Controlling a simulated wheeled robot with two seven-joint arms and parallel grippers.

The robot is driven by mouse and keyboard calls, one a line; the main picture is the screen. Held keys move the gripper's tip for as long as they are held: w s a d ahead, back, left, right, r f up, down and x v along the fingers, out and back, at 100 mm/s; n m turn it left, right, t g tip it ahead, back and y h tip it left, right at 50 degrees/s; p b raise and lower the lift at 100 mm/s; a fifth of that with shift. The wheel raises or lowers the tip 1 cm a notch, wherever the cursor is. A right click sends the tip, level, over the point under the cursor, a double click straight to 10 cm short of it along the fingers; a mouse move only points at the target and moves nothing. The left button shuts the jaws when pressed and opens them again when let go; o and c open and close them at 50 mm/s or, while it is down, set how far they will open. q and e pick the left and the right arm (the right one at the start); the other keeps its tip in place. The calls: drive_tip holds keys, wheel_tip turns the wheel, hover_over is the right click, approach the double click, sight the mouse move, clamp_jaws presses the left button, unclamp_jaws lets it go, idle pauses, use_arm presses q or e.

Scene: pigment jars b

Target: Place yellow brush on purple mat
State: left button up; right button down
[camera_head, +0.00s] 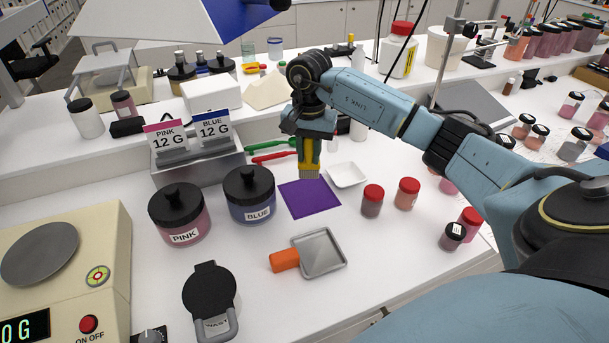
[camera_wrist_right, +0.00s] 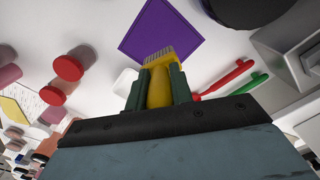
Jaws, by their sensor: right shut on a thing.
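The yellow brush (camera_head: 307,160) is held upright, bristles down, in my right gripper (camera_head: 310,141). In the right wrist view the brush (camera_wrist_right: 159,88) sits between the two dark green fingers of the gripper (camera_wrist_right: 160,85), which is shut on its handle. The purple mat (camera_head: 309,198) lies flat on the white table, just below the brush in the head view. In the right wrist view the mat (camera_wrist_right: 160,30) lies beyond the bristle tips. The brush appears to be above the table; its exact height over the mat I cannot tell. My left gripper is not in view.
A white dish (camera_head: 346,175) is right of the mat. A blue jar (camera_head: 249,195) and a pink jar (camera_head: 180,214) stand left. An orange-handled scoop (camera_head: 318,254) lies in front. Green (camera_head: 270,145) and red (camera_head: 272,157) tools lie behind. Red-lidded jars (camera_head: 372,201) stand right.

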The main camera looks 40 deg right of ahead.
sight(309, 168)
wheel_tip(309, 168, down, 2)
drive_tip(key=shift+s+f, duration=0.1)
drive_tip(key=shift+f, duration=0.35)
wheel_tip(309, 168, down, 3)
drive_tip(key=shift+f, duration=0.3)
drive_tip(key=c, duration=1.6)
unclamp_jaws()
drive_tip(key=o, duration=0.4)
drive_tip(key=shift+c, duration=0.2)
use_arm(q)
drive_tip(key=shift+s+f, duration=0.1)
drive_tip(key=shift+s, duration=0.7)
